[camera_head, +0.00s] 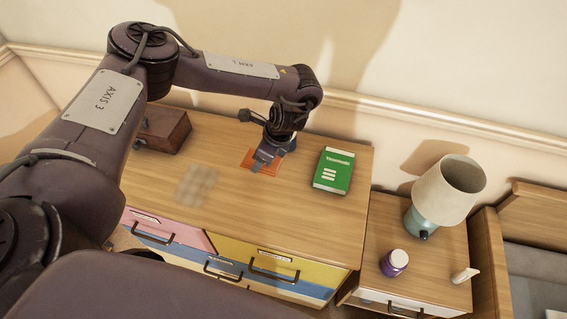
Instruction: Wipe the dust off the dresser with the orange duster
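The orange duster (247,163) lies flat on the wooden dresser (315,220), right of its middle. My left gripper (264,164) reaches down over the duster and covers part of it. Its fingers are too small and dark to tell whether they are open or shut on it, or whether they touch it. A greyish dust patch (197,186) lies on the dresser top, left of the duster and toward the front. My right gripper is not in view.
A green book (333,171) lies right of the duster. A dark wooden box (164,130) stands at the dresser's back left, partly behind my arm. A lower nightstand at right holds a lamp (447,192) and a purple jar (394,263). The dresser top between dust and duster is clear.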

